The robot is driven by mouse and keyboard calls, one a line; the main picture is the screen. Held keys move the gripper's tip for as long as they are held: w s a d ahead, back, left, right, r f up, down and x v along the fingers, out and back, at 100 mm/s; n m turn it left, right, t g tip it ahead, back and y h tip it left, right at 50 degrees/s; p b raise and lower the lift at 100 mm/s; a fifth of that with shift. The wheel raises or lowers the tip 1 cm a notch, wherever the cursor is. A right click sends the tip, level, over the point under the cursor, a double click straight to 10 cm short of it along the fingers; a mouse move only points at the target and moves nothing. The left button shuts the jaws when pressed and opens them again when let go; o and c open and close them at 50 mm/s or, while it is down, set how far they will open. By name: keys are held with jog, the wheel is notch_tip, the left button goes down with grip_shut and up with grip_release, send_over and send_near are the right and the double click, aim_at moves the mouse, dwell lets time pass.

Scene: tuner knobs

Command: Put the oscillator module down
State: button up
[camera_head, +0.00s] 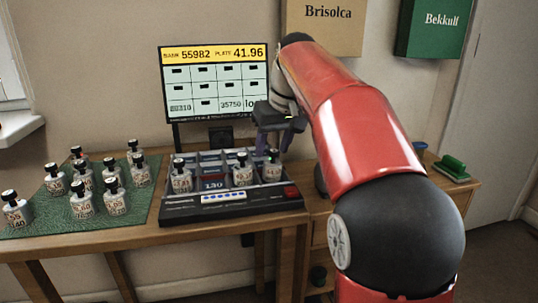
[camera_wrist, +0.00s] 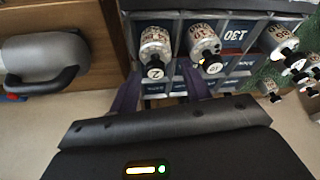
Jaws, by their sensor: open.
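The oscillator modules are small pale bottle-like bodies with printed labels and black knobs. One module (camera_head: 271,168) stands upright at the right end of the dark rack (camera_head: 232,207), directly below my gripper (camera_head: 275,146). My gripper is open and holds nothing. In the wrist view, that module (camera_wrist: 155,42) appears just beyond the two spread dark fingers (camera_wrist: 161,92), roughly in line with the gap between them. A second module (camera_head: 242,173) stands beside it in the rack, also visible in the wrist view (camera_wrist: 203,42). A third module (camera_head: 181,178) stands at the rack's left end.
Several similar modules stand on a green mat (camera_head: 35,228) at the left. A display screen (camera_head: 215,82) stands behind the rack. A green brush-like object (camera_head: 453,167) lies on the right cabinet. Two boxes, tan (camera_head: 323,28) and green (camera_head: 431,30), are higher up behind my arm.

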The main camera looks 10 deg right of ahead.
jog(key=p+v, duration=0.1)
jog(key=v, duration=0.6)
jog(key=s+f+m+t, duration=0.1)
jog(key=s+f, duration=1)
jog(key=s, duration=0.2)
jog(key=s+a+f+m+t+h, duration=0.1)
jog(key=s+f, duration=1)
jog(key=s, duration=0.2)
jog(key=shift+s+m, duration=0.25)
jog(key=shift+m, duration=0.15)
